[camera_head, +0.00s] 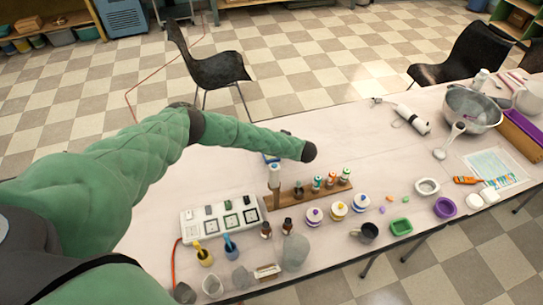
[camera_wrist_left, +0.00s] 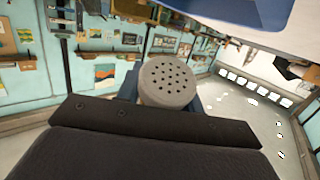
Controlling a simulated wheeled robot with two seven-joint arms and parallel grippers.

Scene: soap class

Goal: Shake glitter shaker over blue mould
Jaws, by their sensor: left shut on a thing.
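The glitter shaker (camera_wrist_left: 168,83) shows its round grey cap with several small holes in the left wrist view. My left gripper (camera_wrist_left: 158,104) is shut on it; its fingertips are mostly hidden behind the dark gripper body. In the head view my left arm reaches over the table, and its own forearm hides most of the gripper and the held shaker. A large blue surface (camera_wrist_left: 238,12) fills the top of the left wrist view, close to the shaker. My right gripper is out of view.
A wooden rack (camera_head: 289,198) holds several shakers. A white tray (camera_head: 193,226), jars (camera_head: 338,211), a dark mug (camera_head: 366,233), a green mould (camera_head: 401,227) and a purple mould (camera_head: 445,207) stand nearer the front. A metal bowl (camera_head: 470,110) is far right.

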